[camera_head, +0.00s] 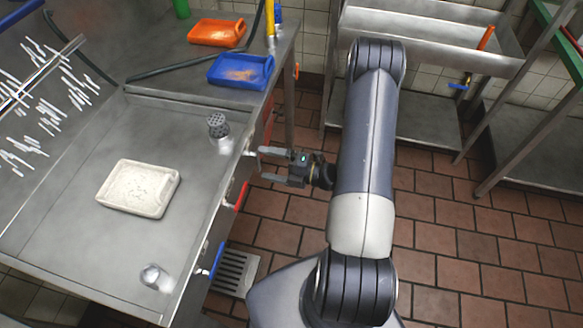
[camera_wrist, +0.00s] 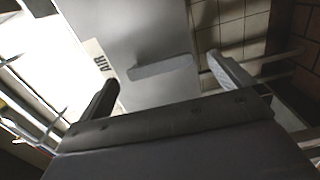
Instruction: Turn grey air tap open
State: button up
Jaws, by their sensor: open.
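In the wrist view a flat grey handle (camera_wrist: 163,68), which looks like the air tap, lies across a grey panel (camera_wrist: 140,30) next to a label reading AIR (camera_wrist: 99,62). My gripper (camera_wrist: 163,74) is open, with one finger on each side of the handle in the picture. The handle appears between the fingertips; I cannot tell how far off it is, and no contact is visible. In the head view my gripper (camera_head: 262,166) is at the front edge of the steel counter, fingers pointing left. The grey tap is too small to make out clearly there.
A red-handled tap (camera_head: 240,197) and a blue-handled tap (camera_head: 216,262) stick out along the same counter front. A cream tray (camera_head: 138,188) lies in the steel counter (camera_head: 75,215). Orange (camera_head: 216,32) and blue (camera_head: 240,71) trays lie behind. The tiled floor (camera_head: 440,220) at right is clear.

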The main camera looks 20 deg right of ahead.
jog(key=v, duration=0.8)
jog(key=shift+s+d+b, duration=0.25)
jog(key=shift+d+b, duration=0.05)
jog(key=shift+b, duration=0.05)
jog(key=p+x, duration=0.1)
jog(key=x, duration=1)
jog(key=shift+s+d, duration=0.1)
dwell(0.4)
